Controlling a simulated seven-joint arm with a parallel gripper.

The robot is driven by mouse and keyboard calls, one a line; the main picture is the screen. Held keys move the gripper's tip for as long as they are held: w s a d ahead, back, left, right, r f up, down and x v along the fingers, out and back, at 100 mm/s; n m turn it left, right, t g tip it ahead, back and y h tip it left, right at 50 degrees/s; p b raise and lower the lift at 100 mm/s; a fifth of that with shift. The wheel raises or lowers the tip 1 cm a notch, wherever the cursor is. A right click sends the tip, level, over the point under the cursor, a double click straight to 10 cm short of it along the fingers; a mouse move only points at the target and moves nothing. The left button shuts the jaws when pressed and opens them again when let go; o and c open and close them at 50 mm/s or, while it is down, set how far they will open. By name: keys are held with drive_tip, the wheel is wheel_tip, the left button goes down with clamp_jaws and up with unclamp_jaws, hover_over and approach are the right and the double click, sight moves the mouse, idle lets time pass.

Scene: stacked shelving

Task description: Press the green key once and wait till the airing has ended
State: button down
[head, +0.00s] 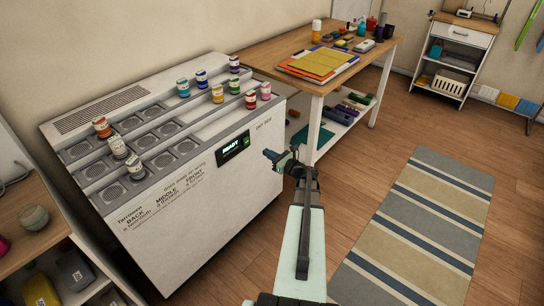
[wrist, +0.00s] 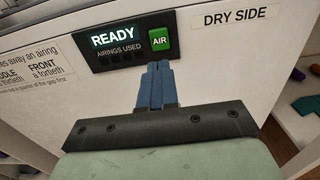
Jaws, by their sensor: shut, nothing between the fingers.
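The green key (wrist: 159,40), marked AIR, sits at the right end of a dark panel (wrist: 120,66) on the front of the white cabinet (head: 215,215). The display (wrist: 113,38) reads READY, with AIRINGS USED and a row of dark boxes under it. The panel also shows in the head view (head: 233,148). My gripper (wrist: 158,66) is shut and empty, its blue fingertips just below the key in the wrist view. A small gap shows between tips and key in the picture; I cannot tell the depth. In the head view my gripper (head: 270,154) is right of the panel.
Several coloured jars, among them an orange one (head: 102,127) and a pink one (head: 265,91), stand in the stepped rows on the cabinet top. A wooden table (head: 335,80) with papers stands behind. A shelf (head: 28,240) is at left. The striped rug (head: 420,225) lies on clear floor.

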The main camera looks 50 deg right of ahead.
sight(247, 140)
drive_tip(key=w, duration=0.9)
drive_tip(key=shift+w, duration=0.4)
drive_tip(key=shift+w, duration=0.1)
drive_tip(key=shift+w, duration=0.45)
drive_tip(key=shift+w+r, duration=0.1)
drive_tip(key=shift+w, duration=0.55)
drive_tip(key=shift+w+d, duration=0.1)
drive_tip(key=shift+w, duration=0.05)
drive_tip(key=s, duration=1.5)
drive_tip(key=shift+s, duration=0.1)
drive_tip(key=shift+n, duration=0.3)
